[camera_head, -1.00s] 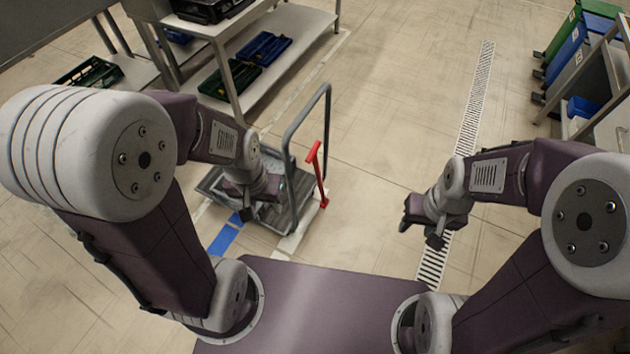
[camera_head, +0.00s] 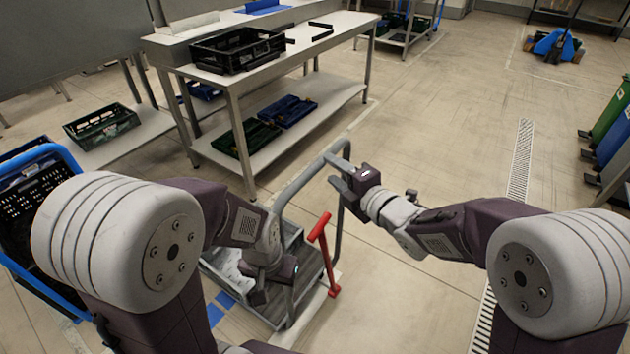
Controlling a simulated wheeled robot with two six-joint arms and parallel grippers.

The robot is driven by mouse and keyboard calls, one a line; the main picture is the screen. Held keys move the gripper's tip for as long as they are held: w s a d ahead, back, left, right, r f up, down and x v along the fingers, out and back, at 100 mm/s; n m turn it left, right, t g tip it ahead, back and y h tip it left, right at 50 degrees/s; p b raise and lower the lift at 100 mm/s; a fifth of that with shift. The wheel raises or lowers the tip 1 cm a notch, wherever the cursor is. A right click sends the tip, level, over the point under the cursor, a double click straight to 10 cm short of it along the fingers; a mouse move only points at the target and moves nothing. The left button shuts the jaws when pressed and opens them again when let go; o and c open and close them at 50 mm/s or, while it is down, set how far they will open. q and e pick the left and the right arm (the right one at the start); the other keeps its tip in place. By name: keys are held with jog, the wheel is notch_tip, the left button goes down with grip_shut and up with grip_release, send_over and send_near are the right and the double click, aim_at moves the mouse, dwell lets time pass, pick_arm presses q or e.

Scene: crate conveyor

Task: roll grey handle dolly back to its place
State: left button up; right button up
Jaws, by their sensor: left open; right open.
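The grey handle dolly (camera_head: 284,197) stands on the floor in the middle of the head view, with a low grey deck (camera_head: 312,268) and a bent grey tube handle.
A steel table (camera_head: 232,88) with a black crate (camera_head: 238,50) stands behind the dolly. A blue-handled cart (camera_head: 45,150) with a black crate is at the left. Blue floor tape (camera_head: 214,314) lies beside the dolly. Open floor lies to the right, with a drain grate (camera_head: 521,160) and bins (camera_head: 612,138).

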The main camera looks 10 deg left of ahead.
jog(key=shift+s+a+f, duration=0.4)
jog(key=shift+s+f, duration=0.05)
jog(key=shift+s, duration=0.1)
jog(key=shift+s+r, duration=0.25)
jog(key=shift+s, duration=0.05)
jog(key=x, duration=0.9)
jog(key=shift+w+f, duration=0.15)
grip_shut()
dwell(0.4)
